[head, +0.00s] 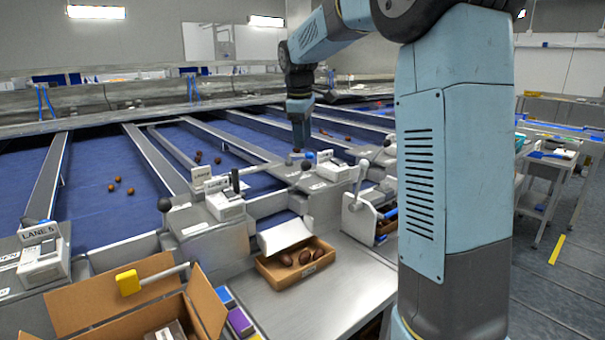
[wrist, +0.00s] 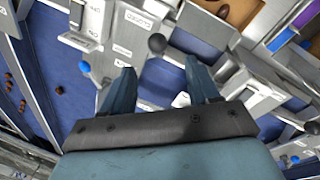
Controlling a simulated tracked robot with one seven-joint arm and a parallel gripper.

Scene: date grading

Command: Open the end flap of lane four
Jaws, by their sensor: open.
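My gripper (head: 300,147) hangs pointing down over the lane ends, right of the middle lane's label. In the wrist view the fingers (wrist: 158,74) are apart and empty. A lever with a dark ball knob (wrist: 157,44) lies just beyond the fingertips, apart from them as far as I can tell. A dark knob (head: 307,165) also shows below the gripper in the head view. The lane 5 label (head: 39,234) is readable at far left. The label to its right (head: 202,174) is too small to read. A pale sloping flap (head: 284,235) stands behind a small carton of dates.
The small carton (head: 310,269) sits on the steel shelf (head: 345,284). A larger open carton (head: 88,296) stands at front left. Another dark knob (head: 165,204) sticks up to the left. Blue belts carry scattered dates.

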